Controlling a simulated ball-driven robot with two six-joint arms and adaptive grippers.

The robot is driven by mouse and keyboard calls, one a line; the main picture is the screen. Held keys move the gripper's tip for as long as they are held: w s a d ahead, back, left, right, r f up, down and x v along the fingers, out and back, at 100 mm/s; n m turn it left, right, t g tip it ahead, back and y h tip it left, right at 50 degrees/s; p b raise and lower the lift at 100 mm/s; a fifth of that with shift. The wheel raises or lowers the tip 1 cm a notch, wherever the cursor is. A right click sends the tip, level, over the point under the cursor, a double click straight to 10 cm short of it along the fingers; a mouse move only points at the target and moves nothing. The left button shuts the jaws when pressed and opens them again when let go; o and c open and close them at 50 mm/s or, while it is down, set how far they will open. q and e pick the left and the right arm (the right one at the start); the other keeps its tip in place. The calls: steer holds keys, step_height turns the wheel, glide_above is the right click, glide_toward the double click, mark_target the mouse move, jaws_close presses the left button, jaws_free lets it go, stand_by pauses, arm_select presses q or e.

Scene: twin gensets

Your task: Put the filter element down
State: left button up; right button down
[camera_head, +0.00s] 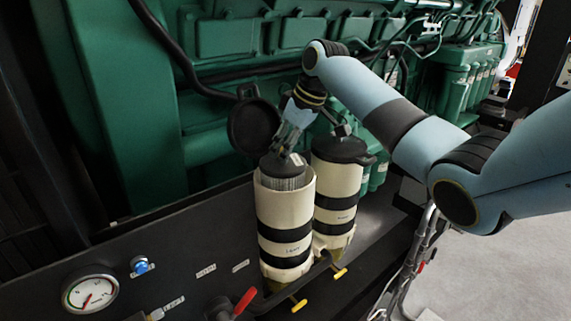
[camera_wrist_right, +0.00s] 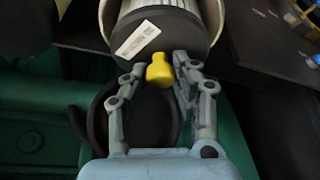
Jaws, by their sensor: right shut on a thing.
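The filter element (camera_head: 284,178) has grey pleated sides and a dark end cap. It stands partly inside the open cream filter housing (camera_head: 284,213) with black bands, its top above the rim. In the right wrist view its dark cap (camera_wrist_right: 170,38) carries a white label and a yellow knob (camera_wrist_right: 159,71). My right gripper (camera_head: 285,145) is above the housing, its fingers on both sides of the knob, shut on the filter element. The lower part of the element is hidden inside the housing. My left gripper is not in view.
A round black lid (camera_head: 253,125) hangs open behind the housing. A second cream housing (camera_head: 338,185) with a closed black lid (camera_head: 341,150) stands close on the right. The green engine (camera_head: 130,100) fills the back. A gauge (camera_head: 91,293) and a red-handled valve (camera_head: 245,301) are in front.

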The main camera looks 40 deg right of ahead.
mark_target(288, 164)
steer(key=shift+s+f, duration=0.1)
steer(key=shift+f, duration=0.2)
step_height(288, 164, down, 3)
steer(key=b, duration=0.3)
steer(key=shift+s+f, duration=0.15)
steer(key=shift+f+b, duration=0.35)
steer(key=shift+b, duration=0.05)
steer(key=shift+w, duration=0.2)
steer(key=shift+s+r, duration=0.15)
steer(key=shift+r, duration=0.1)
steer(key=shift+f, duration=0.35)
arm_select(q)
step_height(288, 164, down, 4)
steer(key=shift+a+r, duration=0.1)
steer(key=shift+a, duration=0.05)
arm_select(e)
steer(key=c, duration=1)
jaws_free()
steer(key=shift+c, duration=0.2)
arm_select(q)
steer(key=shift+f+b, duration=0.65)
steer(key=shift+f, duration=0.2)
arm_select(e)
steer(key=v, duration=1.2)
steer(key=shift+r, duration=0.3)
